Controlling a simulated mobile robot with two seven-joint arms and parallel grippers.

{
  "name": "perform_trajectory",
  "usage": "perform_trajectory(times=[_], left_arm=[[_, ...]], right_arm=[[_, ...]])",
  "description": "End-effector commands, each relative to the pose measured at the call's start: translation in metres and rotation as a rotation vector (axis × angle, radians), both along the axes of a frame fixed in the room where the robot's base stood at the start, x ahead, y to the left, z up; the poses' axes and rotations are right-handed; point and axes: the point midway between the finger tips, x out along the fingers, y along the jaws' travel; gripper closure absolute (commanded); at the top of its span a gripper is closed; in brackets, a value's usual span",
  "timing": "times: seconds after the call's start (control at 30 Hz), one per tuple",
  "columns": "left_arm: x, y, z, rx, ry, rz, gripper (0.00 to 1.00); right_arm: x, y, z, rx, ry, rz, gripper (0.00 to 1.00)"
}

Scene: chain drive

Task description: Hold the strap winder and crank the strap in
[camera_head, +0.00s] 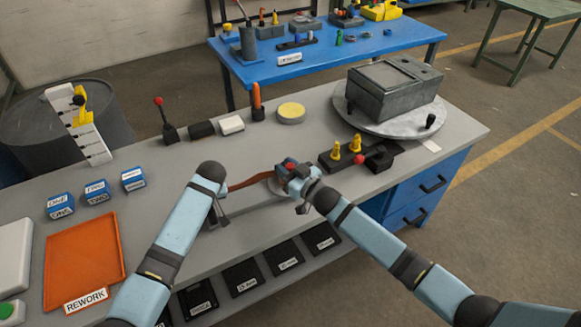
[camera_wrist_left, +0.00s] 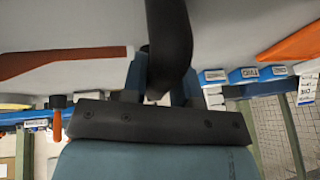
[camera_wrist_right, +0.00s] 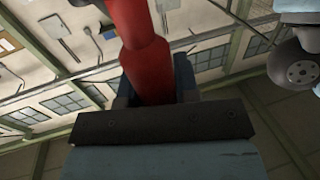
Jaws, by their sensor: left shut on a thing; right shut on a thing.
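The strap winder (camera_head: 282,185) is a small grey and blue unit near the middle of the workbench, partly hidden by my right arm. A brown-red strap (camera_head: 250,181) runs left from it; it also shows in the left wrist view (camera_wrist_left: 60,60). My left gripper (camera_head: 221,208), mostly hidden behind its wrist, is shut on a black rounded handle (camera_wrist_left: 168,40), which stands between its fingers in the left wrist view. My right gripper (camera_head: 303,190) is at the winder, shut on a red crank knob (camera_wrist_right: 140,55), seen close in the right wrist view.
A black block with yellow pegs (camera_head: 345,158) and a red knob stands just right of the winder. A grey box sits on a round turntable (camera_head: 385,122) at the back right. An orange mat (camera_head: 85,262) and blue boxes (camera_head: 97,193) lie left. Black trays (camera_head: 240,278) are below the front edge.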

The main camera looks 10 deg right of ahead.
Motion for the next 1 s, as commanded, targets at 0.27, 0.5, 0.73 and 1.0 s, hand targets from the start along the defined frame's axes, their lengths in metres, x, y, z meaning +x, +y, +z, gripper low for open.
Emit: perform_trajectory(times=[0.27, 0.5, 0.73, 1.0], left_arm=[[0.000, -0.002, 0.000, -0.002, -0.001, -0.004, 1.00], [-0.001, -0.002, 0.000, -0.001, 0.001, -0.005, 1.00], [-0.001, -0.002, -0.001, -0.001, 0.000, -0.003, 1.00], [-0.001, -0.001, -0.001, -0.001, 0.001, -0.002, 1.00]], right_arm=[[0.003, 0.014, 0.005, 0.011, -0.005, -0.150, 1.00], [0.005, 0.018, 0.005, 0.008, -0.004, -0.230, 1.00], [0.006, 0.017, 0.003, 0.003, -0.001, -0.258, 1.00], [0.005, 0.017, 0.002, 0.001, 0.000, -0.259, 1.00]])
